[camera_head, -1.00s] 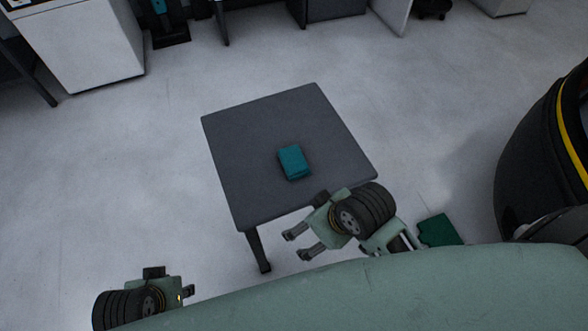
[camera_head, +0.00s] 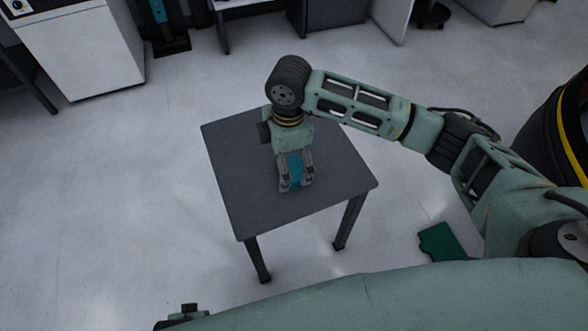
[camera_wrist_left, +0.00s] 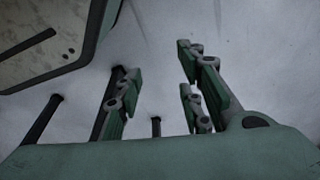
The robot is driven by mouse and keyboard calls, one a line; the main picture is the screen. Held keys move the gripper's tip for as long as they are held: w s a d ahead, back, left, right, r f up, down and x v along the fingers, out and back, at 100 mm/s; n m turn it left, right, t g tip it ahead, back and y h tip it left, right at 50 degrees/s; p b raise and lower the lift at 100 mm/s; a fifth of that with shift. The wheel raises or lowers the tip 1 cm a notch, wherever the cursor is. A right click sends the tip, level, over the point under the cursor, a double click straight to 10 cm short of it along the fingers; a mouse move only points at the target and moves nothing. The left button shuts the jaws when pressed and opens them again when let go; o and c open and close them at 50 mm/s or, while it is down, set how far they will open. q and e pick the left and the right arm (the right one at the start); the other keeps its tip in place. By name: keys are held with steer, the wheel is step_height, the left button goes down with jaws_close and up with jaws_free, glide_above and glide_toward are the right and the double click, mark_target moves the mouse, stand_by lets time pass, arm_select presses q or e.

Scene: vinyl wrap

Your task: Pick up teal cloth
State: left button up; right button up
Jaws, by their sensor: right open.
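The teal cloth (camera_head: 294,168) lies on the small dark grey table (camera_head: 235,195), partly hidden by my right gripper. My right gripper (camera_head: 296,185) points down over the cloth, with its open fingers on either side of it. Whether the fingers touch the cloth cannot be told. My left gripper (camera_wrist_left: 158,80) shows in the left wrist view with its fingers spread and nothing between them. Only a small part of the left arm shows at the bottom edge of the head view.
A dark green piece (camera_head: 441,242) lies on the floor right of the table. A white cabinet (camera_head: 80,50) stands at the back left. A black rounded object with a yellow stripe (camera_head: 563,135) is at the right. The table's left side is clear.

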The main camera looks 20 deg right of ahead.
mark_target(294, 168)
steer(key=shift+w+d+r+h, duration=0.15)
steer(key=shift+w+d+r, duration=0.3)
steer(key=shift+d, duration=0.15)
steer(key=shift+w+d+r+h, duration=0.15)
steer(key=shift+w+d+r, duration=0.25)
steer(key=shift+d, duration=0.15)
steer(key=shift+d+f, duration=0.15)
steer(key=shift+f, duration=0.05)
step_height(294, 168, down, 7)
steer(key=shift+w+d+r+b, duration=0.1)
steer(key=shift+r+b, duration=0.1)
steer(key=shift+b, duration=0.75)
steer(key=shift+f, duration=0.35)
arm_select(q)
steer(key=shift+w+d+r, duration=0.1)
steer(key=shift+w+r, duration=0.25)
steer(key=shift+r, duration=0.35)
steer(key=shift+w+r, duration=0.35)
steer(key=shift+r, duration=0.3)
steer(key=shift+w+d+r, duration=0.1)
steer(key=shift+w+r, duration=0.25)
steer(key=shift+r, duration=0.35)
arm_select(e)
steer(key=c, duration=1.1)
